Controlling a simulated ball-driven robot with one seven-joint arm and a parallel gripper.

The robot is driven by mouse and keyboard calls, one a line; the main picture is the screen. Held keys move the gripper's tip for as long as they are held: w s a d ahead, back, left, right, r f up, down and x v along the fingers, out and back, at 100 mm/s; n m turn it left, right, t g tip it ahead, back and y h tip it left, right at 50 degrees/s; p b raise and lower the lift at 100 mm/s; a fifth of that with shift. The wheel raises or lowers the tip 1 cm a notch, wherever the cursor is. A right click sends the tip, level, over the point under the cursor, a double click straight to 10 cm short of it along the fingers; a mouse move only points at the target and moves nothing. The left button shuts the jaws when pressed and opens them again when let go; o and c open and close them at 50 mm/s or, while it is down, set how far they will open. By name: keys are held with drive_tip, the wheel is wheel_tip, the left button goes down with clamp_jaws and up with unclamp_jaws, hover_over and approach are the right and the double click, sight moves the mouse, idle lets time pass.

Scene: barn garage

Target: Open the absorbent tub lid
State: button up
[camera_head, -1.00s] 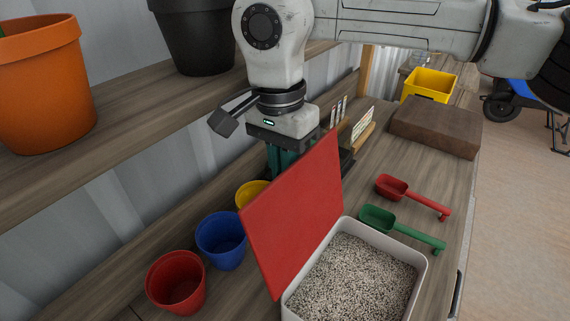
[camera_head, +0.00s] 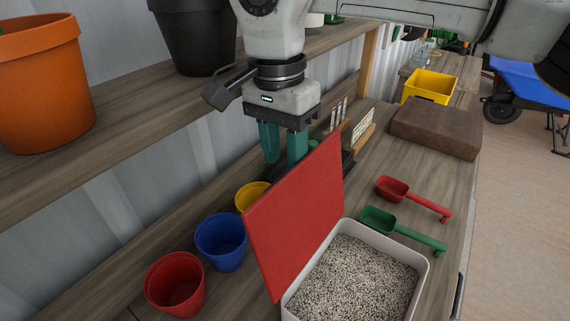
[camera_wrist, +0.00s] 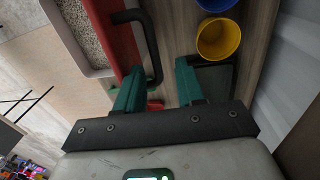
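The absorbent tub (camera_head: 424,270) is a pale, open-topped box full of grey granules at the front of the bench. Its flat red lid (camera_head: 295,220) stands raised and steeply tilted along the tub's left side, leaving the granules uncovered. My gripper (camera_head: 284,160) is behind the lid, pointing down, with two teal fingers apart; the lid partly covers the right finger. In the wrist view, the gripper (camera_wrist: 160,80) shows open, with the lid's black bar handle (camera_wrist: 150,45) close to its left finger. Whether they touch, I cannot tell.
Red (camera_head: 175,284), blue (camera_head: 221,242) and yellow (camera_head: 250,195) pots stand left of the lid. Green (camera_head: 400,229) and red (camera_head: 412,197) scoops lie right of the tub. A brown block (camera_head: 437,128) and yellow bin (camera_head: 431,85) stand farther back. A shelf (camera_head: 125,110) holds large pots.

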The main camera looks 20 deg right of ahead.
wheel_tip(320, 180, up, 8)
drive_tip(key=shift+w+a+f, duration=0.15)
drive_tip(key=shift+w+f, duration=0.05)
idle(0.5)
